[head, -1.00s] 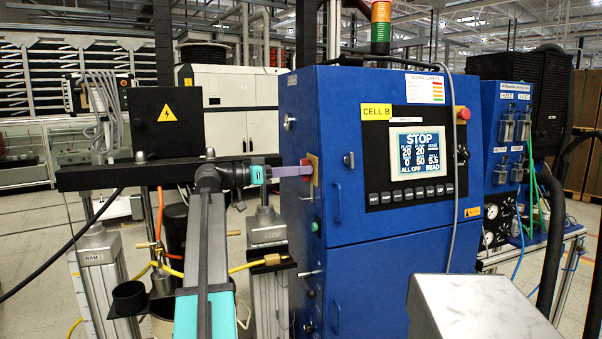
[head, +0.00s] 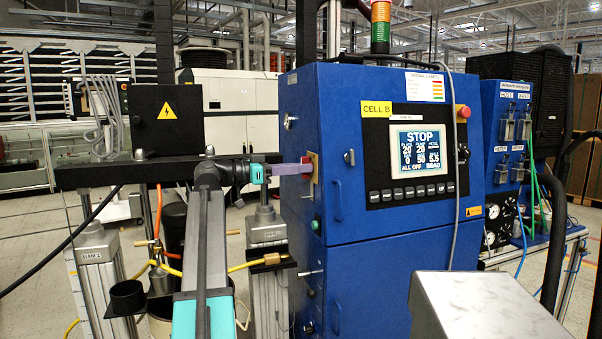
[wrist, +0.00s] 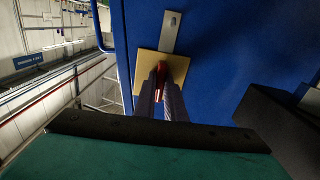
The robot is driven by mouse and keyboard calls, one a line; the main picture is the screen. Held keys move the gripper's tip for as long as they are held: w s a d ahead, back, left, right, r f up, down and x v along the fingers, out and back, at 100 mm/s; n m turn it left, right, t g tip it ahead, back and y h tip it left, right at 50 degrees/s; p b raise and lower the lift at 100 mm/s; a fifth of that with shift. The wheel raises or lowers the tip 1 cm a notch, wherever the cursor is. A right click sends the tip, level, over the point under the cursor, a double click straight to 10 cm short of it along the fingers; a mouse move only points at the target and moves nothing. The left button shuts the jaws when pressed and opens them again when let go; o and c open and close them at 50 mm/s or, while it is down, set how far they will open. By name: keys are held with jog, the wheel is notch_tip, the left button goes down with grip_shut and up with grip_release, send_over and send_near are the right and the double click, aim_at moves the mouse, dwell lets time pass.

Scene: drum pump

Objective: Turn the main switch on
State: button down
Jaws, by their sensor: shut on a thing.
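The main switch is a red handle (head: 306,160) on a yellow plate (head: 315,180), on the left side of the blue cabinet (head: 370,230). My gripper (head: 303,168) reaches it from the left, its fingers shut on the red handle. In the wrist view the red handle (wrist: 161,69) stands between the two fingertips (wrist: 162,92), in front of the yellow plate (wrist: 180,66). The fingers hide the lower part of the handle. The plate looks slightly tilted in the wrist view. The cabinet's screen (head: 419,150) reads STOP and ALL OFF.
A metal hasp (wrist: 171,32) sits just above the plate. A black crossbeam (head: 120,173) with a warning box (head: 167,116) runs behind my arm.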

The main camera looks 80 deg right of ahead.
jog(key=shift+m+b, duration=0.3)
jog(key=shift+b, duration=0.15)
jog(key=c, duration=1.7)
grip_release()
jog(key=shift+o, duration=0.2)
jog(key=shift+w, duration=0.1)
jog(key=v, duration=0.9)
jog(key=shift+r, duration=0.1)
